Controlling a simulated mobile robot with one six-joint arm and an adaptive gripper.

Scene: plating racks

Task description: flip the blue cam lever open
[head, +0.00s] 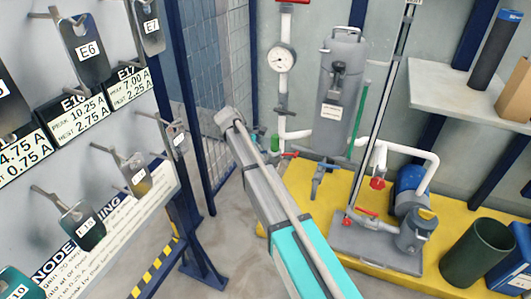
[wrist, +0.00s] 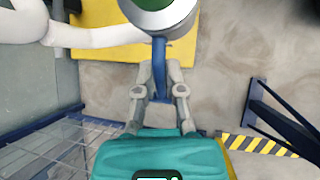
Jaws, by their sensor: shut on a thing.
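In the wrist view the blue cam lever (wrist: 160,68) runs down from a round grey fitting (wrist: 160,18) with a green inner part. My gripper (wrist: 160,78) has one grey finger on each side of the lever and is shut on it. In the head view my grey and turquoise arm reaches up across the middle. I cannot make out the fingers or the held lever there.
A yellow platform (head: 380,240) carries a grey tank (head: 341,95), white pipes, a pump and a dark green bin (head: 476,254). A pressure gauge (head: 281,58) is on the pipe. A rack panel with hooks and tags (head: 88,58) stands left. A thick white pipe (wrist: 90,34) is near my gripper.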

